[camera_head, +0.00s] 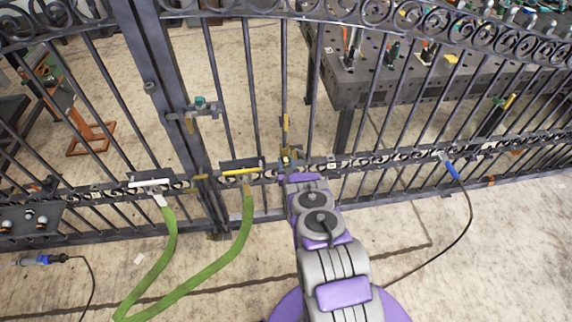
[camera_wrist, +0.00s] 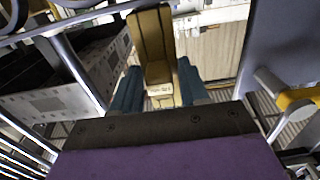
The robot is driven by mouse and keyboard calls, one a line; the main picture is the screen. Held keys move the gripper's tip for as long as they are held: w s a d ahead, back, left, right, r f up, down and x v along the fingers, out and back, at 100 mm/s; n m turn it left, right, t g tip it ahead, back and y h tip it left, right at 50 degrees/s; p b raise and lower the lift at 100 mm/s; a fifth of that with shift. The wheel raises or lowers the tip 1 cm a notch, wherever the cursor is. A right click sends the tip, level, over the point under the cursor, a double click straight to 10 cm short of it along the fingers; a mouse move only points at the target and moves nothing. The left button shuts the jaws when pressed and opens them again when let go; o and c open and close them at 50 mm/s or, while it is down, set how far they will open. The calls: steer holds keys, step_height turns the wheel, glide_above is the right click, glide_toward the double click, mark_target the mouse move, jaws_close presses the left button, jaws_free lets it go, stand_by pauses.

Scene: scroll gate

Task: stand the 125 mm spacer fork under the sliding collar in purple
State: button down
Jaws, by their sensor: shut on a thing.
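My gripper (camera_wrist: 158,84) shows in the wrist view, with its two blue-grey fingers shut on a tan-gold piece. This piece, which looks like the spacer fork (camera_wrist: 152,38), stands up between the fingers and reaches away from the palm. A small pale label is on its near end, too small to read. In the head view my arm reaches to the gate's lower scroll rail, and its end hides most of the gripper. I cannot make out a purple sliding collar apart from my own purple arm parts.
The dark scroll gate (camera_head: 207,120) spans the head view. A yellow-brass piece (camera_head: 285,123) shows at an upright bar just beyond my arm's end. A green strap (camera_head: 168,245) hangs at the left. A cable (camera_head: 470,215) hangs at the right. A workbench (camera_head: 350,85) with tools stands behind the gate.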

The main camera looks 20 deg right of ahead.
steer(key=shift+w+r, duration=0.2)
steer(key=c, duration=1)
jaws_free()
steer(key=shift+o, duration=1.3)
steer(key=shift+w+f, duration=0.1)
steer(key=shift+f, duration=0.05)
steer(key=shift+o, duration=1.3)
steer(key=shift+d, duration=0.1)
steer(key=shift+s, duration=0.2)
